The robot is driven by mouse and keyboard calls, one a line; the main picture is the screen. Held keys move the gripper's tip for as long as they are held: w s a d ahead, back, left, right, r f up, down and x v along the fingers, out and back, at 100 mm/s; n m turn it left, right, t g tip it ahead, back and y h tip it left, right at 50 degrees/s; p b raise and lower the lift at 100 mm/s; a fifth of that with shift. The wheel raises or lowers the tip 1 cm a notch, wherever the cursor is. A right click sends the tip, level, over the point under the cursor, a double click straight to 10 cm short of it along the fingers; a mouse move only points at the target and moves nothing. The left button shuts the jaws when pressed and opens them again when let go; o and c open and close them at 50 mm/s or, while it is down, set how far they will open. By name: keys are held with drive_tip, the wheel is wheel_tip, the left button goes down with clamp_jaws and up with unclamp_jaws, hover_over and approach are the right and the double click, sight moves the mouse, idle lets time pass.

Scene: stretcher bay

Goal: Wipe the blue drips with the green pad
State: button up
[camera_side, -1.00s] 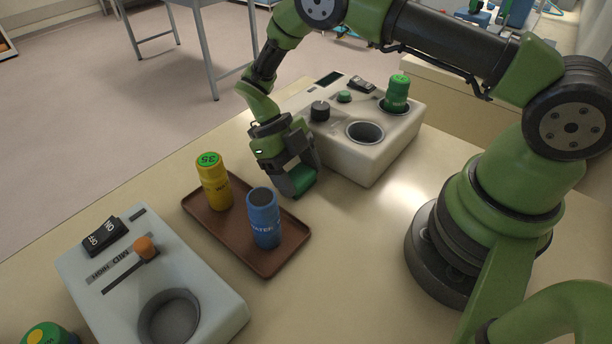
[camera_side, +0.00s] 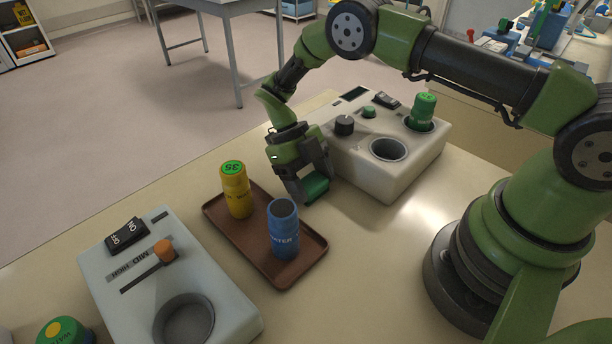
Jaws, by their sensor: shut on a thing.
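My gripper (camera_side: 304,190) is shut on the green pad (camera_side: 317,186), just above or on the tabletop; I cannot tell if the pad touches it. It is between the brown tray (camera_side: 292,277) and the beige machine (camera_side: 376,185). No blue drips can be made out; the gripper and pad may hide some of the table there.
A green bottle (camera_side: 422,110) sits in the beige machine. A grey machine (camera_side: 215,290) with an orange lever knob (camera_side: 164,250) is at front left. The table right of the tray is clear (camera_side: 380,260).

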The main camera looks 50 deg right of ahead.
sight(339, 213)
drive_tip(key=shift+s, duration=2.4)
wheel_tip(339, 213, up, 8)
